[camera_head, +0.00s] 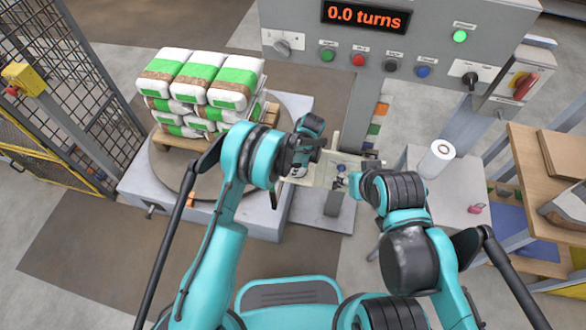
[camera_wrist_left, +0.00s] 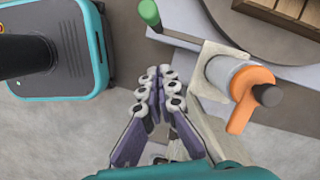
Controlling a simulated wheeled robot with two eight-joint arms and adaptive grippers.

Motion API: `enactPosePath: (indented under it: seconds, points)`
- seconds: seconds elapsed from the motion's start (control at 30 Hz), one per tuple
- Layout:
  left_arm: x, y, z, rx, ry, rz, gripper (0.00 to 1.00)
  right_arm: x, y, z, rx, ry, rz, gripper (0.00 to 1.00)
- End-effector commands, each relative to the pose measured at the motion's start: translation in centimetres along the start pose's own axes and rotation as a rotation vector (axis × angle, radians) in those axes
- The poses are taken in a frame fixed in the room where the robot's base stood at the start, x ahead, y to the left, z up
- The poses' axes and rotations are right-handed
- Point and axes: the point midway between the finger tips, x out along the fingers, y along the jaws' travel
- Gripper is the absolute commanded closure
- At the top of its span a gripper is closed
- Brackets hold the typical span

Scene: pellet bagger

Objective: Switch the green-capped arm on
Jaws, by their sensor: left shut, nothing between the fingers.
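The green-capped arm shows in the left wrist view as a grey bar with a green cap (camera_wrist_left: 149,12) at its upper left end. The bar slopes down right towards a cream plate with a cylinder and an orange lever (camera_wrist_left: 245,98). My left gripper (camera_wrist_left: 163,78) is shut and empty, its fingertips below the green cap and left of the cream plate, apart from the cap. In the head view my left gripper (camera_head: 303,160) is beside the turntable, and the green-capped arm cannot be made out. My right arm ends near the cream bracket; its fingers are unclear.
A control panel (camera_head: 400,30) reads 0.0 turns, with a lit green lamp (camera_head: 460,37). Stacked white and green bags (camera_head: 205,72) stand on a pallet on the turntable (camera_head: 170,170). A mesh fence (camera_head: 80,90) is left; a wooden bench (camera_head: 545,150) is right.

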Motion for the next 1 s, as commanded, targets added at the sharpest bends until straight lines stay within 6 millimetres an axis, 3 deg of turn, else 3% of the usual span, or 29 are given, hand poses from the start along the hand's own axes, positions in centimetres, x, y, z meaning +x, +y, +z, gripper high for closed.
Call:
enactPosePath:
  seconds: [0.03, 0.23, 0.5, 1.0]
  points:
    - [1.7, 0.0, -0.1, -0.001, 0.000, 0.000, 1.00, 0.7, 0.0, 0.5, 0.000, 0.000, 0.000, 0.60]
    - [5.5, -0.1, 0.2, -0.003, 0.000, 0.000, 1.00, 2.0, 0.0, 1.4, 0.000, 0.000, 0.000, 0.60]
    - [5.8, 0.0, 3.5, -0.001, 0.000, -0.001, 1.00, 2.9, 0.0, 2.0, 0.000, 0.000, 0.000, 0.60]
    - [5.7, -0.1, 4.0, 0.002, 0.000, -0.001, 1.00, 2.9, 0.0, 2.1, 0.000, 0.000, 0.000, 0.60]
